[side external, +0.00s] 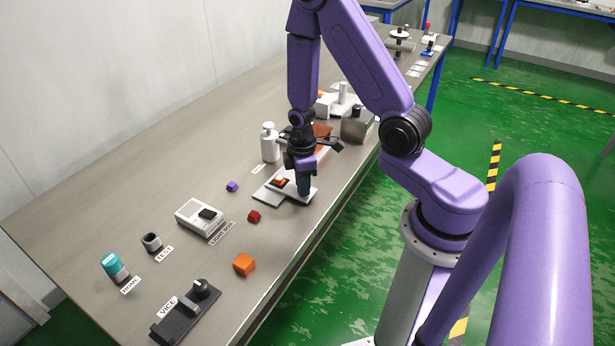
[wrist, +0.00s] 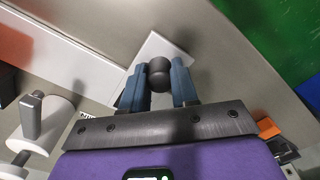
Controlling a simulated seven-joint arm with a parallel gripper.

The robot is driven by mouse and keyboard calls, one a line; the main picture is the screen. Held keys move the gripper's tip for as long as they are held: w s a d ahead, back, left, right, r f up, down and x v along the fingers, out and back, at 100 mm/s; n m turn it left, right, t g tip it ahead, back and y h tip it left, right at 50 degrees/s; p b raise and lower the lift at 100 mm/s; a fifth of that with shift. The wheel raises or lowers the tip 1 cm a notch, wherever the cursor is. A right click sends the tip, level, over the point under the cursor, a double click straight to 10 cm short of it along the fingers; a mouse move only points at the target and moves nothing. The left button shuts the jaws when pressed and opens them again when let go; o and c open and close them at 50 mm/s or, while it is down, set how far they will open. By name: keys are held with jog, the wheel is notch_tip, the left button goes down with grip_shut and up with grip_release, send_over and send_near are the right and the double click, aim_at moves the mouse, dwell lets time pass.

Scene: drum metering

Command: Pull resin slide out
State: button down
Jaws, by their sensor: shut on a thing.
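A pale flat plate (side external: 292,190), which I take to be the resin slide, lies near the table's front edge in the side view. It also shows in the wrist view (wrist: 153,47), partly hidden by my fingers. A dark round knob (wrist: 159,72) stands over it. My gripper (side external: 304,187) points down at the plate. In the wrist view its blue fingers (wrist: 158,85) are on both sides of the knob and shut on it. The knob's foot and its join to the plate are hidden.
A small orange-red block (side external: 279,181) is left of my fingers. A white bottle (side external: 269,143) and a grey drum (side external: 356,124) stand behind. The table edge is close.

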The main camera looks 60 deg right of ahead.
jog(key=shift+a, duration=0.3)
jog(key=c, duration=1.1)
grip_release()
jog(key=shift+c, duration=0.2)
jog(key=shift+r, duration=0.15)
jog(key=shift+w+d+r, duration=0.1)
jog(key=shift+r, duration=0.5)
notch_tip(320, 180, up, 16)
